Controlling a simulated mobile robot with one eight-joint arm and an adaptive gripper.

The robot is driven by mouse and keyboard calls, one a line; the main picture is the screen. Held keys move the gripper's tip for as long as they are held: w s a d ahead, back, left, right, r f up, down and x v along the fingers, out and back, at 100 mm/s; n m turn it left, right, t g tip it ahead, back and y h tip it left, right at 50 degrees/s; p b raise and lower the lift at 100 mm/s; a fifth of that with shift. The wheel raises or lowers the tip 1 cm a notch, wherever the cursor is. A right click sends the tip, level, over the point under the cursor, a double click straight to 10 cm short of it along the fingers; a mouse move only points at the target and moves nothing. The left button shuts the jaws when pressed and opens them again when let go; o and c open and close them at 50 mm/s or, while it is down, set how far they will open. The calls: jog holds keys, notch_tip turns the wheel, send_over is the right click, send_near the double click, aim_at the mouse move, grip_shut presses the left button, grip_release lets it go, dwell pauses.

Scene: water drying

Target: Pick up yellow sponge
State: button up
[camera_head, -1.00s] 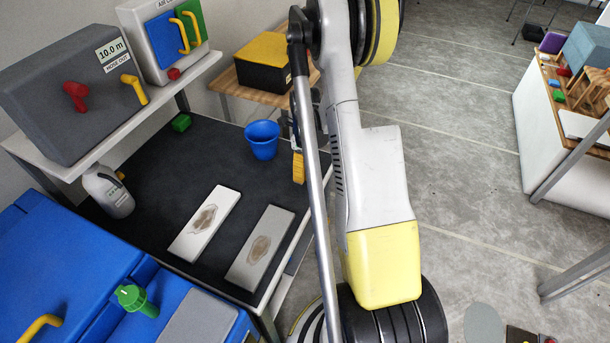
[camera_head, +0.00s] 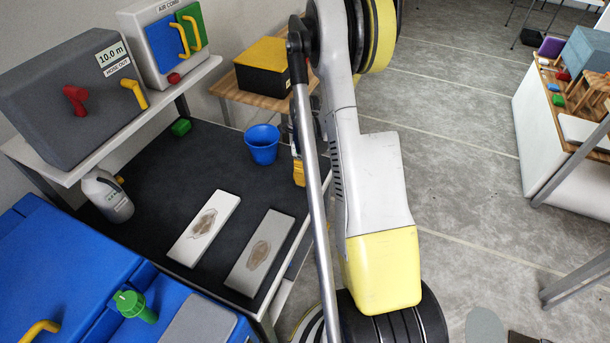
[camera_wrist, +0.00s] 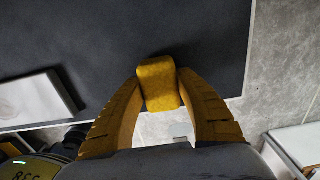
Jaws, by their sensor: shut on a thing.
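The yellow sponge (camera_wrist: 159,84) is between the two orange-yellow fingers of my gripper (camera_wrist: 160,95) in the wrist view. The fingers are shut on its two sides, and it sits over the edge of the dark table top. In the head view, a small yellow part at my gripper (camera_head: 299,172) shows just left of my arm, by the table's right edge. My arm hides most of the gripper there, and I cannot tell finger from sponge in that view.
The dark table (camera_head: 160,215) bears a blue bucket (camera_head: 262,145), a green block (camera_head: 180,127), a grey-white bottle (camera_head: 108,196) and two pale stained slabs (camera_head: 204,228) (camera_head: 259,254). A shelf with grey boxes (camera_head: 70,92) stands behind. Open floor (camera_head: 460,190) lies right.

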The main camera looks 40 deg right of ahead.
aim_at(307, 171)
jog(key=r, duration=0.1)
jog(key=r+p, duration=0.2)
jog(key=r, duration=0.1)
jog(key=shift+s+d+r, duration=0.1)
jog(key=shift+s+d, duration=0.05)
jog(key=shift+d, duration=0.1)
jog(key=s+d+r+p, duration=0.3)
jog(key=s+d+r, duration=0.2)
jog(key=d, duration=0.4)
jog(key=shift+s+d+r, duration=0.3)
jog(key=shift+r, duration=0.3)
jog(key=shift+c, duration=0.9)
